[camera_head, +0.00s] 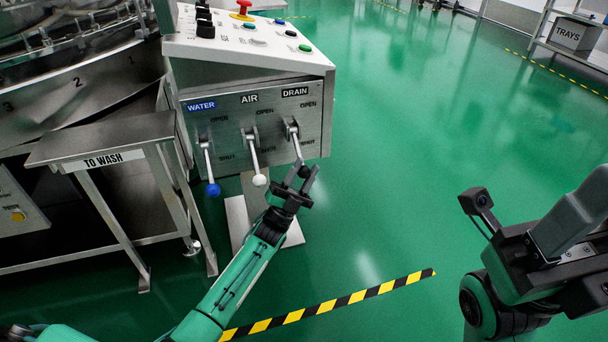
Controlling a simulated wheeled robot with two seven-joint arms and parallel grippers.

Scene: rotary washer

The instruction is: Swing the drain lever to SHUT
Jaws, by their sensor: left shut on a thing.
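The drain lever (295,140) is the rightmost of three levers on the grey front panel (234,104), under the black DRAIN label (295,92). Its handle hangs down and slightly to the right, and its lower end is hidden by my left gripper. OPEN is printed above and SHUT below, beside the lever. My left gripper (306,174) is at the lever's lower end and shut on it. My right arm shows at the right edge, but its fingertips are not visible.
The water lever (208,165) with a blue knob and the air lever (254,158) with a white knob hang to the left. The steel TO WASH table (105,140) stands further left. Open green floor (420,150) lies to the right, with a striped line (335,304) in front.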

